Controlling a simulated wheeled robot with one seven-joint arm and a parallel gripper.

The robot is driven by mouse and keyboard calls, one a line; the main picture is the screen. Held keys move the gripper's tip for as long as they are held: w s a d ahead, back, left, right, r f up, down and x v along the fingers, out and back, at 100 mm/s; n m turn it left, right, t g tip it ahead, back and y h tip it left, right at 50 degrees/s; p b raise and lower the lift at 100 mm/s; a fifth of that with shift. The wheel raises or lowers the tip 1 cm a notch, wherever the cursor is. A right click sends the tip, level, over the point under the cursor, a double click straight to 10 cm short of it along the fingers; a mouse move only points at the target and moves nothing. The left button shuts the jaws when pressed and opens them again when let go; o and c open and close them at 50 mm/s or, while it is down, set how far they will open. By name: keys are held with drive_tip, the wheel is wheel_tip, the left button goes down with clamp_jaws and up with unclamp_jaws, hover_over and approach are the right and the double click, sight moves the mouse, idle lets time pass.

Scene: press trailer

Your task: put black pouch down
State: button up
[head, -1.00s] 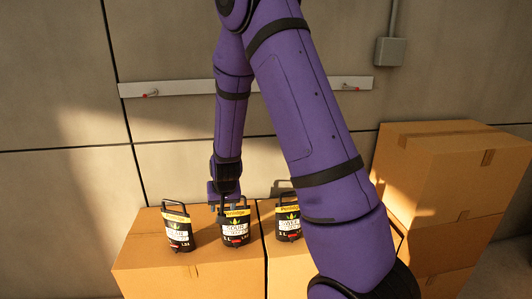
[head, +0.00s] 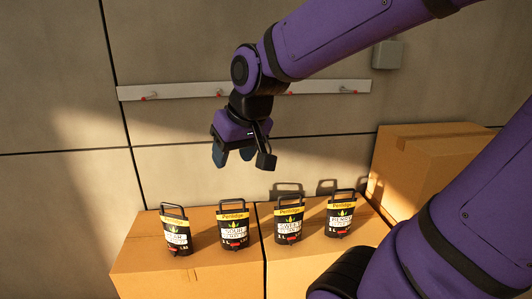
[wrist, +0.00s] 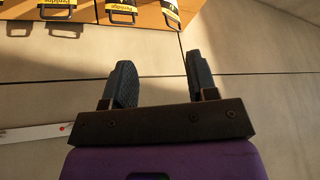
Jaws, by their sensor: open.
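Several black pouches with handles and yellow-and-white labels stand upright in a row on cardboard boxes: the far left one (head: 176,232), the second (head: 232,228), the third (head: 288,222) and the far right one (head: 340,216). My gripper (head: 232,158) is open and empty, above and apart from the second pouch, in front of the wall. In the wrist view, the two dark fingers (wrist: 159,82) are spread with nothing between them. The tops of several pouches, one of them at the middle (wrist: 122,10), show upside down along the upper edge there.
The cardboard boxes (head: 185,280) under the pouches stand against the wall. A white rail (head: 180,91) with several red-tipped hooks runs along the wall above. A taller cardboard box stack (head: 425,165) is at the right. A grey wall box (head: 388,54) hangs at upper right.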

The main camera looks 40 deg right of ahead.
drive_tip(key=s+r+n, duration=0.1)
drive_tip(key=s+r, duration=0.2)
drive_tip(key=s, duration=0.6)
drive_tip(key=shift+s+a+r, duration=0.15)
drive_tip(key=shift+s, duration=0.25)
